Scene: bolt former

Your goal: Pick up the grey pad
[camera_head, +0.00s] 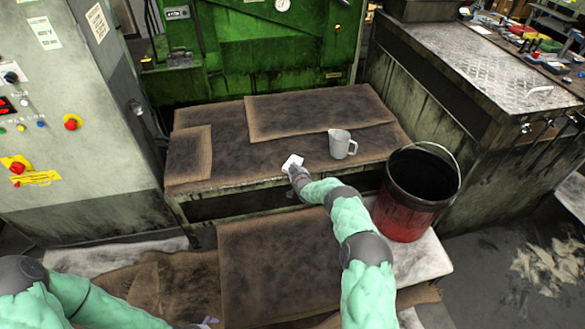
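A small pale grey-white pad (292,160) shows at the tip of my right gripper (295,169), over the front part of the brown-covered bench. The gripper's fingers are small and partly hidden by its own wrist. I cannot tell whether they are closed on the pad or only touching it, nor whether the pad rests on the cover. My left gripper (207,322) is at the bottom edge, mostly cut off, low over brown sacking and away from the pad. Its opening cannot be made out.
A light grey jug (341,144) stands right of the pad on the bench (230,150). A black and red bucket (408,217) stands close to my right forearm. A control cabinet (75,120) is at left, a metal-topped cabinet (480,75) at right.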

